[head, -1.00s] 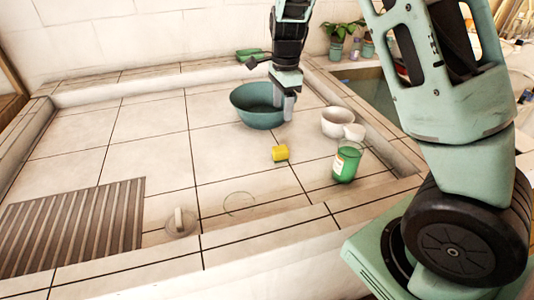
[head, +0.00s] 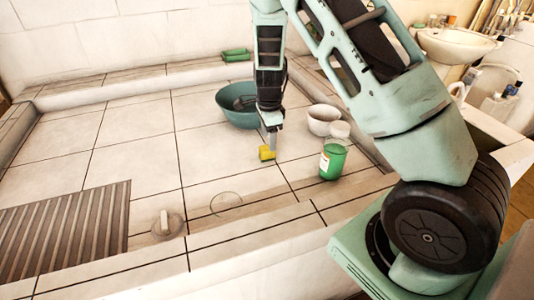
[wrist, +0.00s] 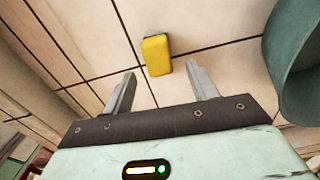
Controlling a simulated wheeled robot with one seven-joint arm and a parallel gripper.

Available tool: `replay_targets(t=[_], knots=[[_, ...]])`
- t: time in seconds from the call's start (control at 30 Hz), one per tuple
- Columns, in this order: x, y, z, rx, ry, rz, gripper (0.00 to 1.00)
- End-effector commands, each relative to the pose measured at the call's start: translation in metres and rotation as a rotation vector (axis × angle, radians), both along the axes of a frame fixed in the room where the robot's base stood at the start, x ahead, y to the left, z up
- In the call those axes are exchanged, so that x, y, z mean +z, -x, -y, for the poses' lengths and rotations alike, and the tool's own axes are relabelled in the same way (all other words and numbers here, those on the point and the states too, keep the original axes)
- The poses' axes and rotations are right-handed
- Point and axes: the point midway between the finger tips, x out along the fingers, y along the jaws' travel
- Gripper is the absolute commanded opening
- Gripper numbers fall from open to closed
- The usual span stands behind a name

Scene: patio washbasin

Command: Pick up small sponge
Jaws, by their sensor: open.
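The small sponge (head: 266,153) is a yellow block with a darker underside, lying on the tiled floor of the basin. In the wrist view the sponge (wrist: 157,55) sits just beyond the fingertips, roughly in line with the gap between them. My gripper (wrist: 160,80) is open, with nothing between its fingers. In the head view my gripper (head: 271,140) points down right at the sponge and partly overlaps it; whether they touch cannot be told.
A teal bowl (head: 228,112) stands just behind my gripper, and shows at the right in the wrist view (wrist: 300,65). A white pot (head: 322,122) and a green-labelled jar (head: 332,163) stand to the right. A drain stopper (head: 167,226) and a slatted mat (head: 70,225) lie front left. Tiles left of the sponge are clear.

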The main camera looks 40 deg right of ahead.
Motion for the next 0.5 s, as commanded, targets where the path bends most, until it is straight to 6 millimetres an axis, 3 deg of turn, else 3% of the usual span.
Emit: replay_targets(t=[0.3,0.5], knots=[[-0.043,0.000,-0.006,-0.001,-0.001,-0.002,0.58],[-0.050,0.000,-0.007,-0.001,-0.001,-0.001,0.58]])
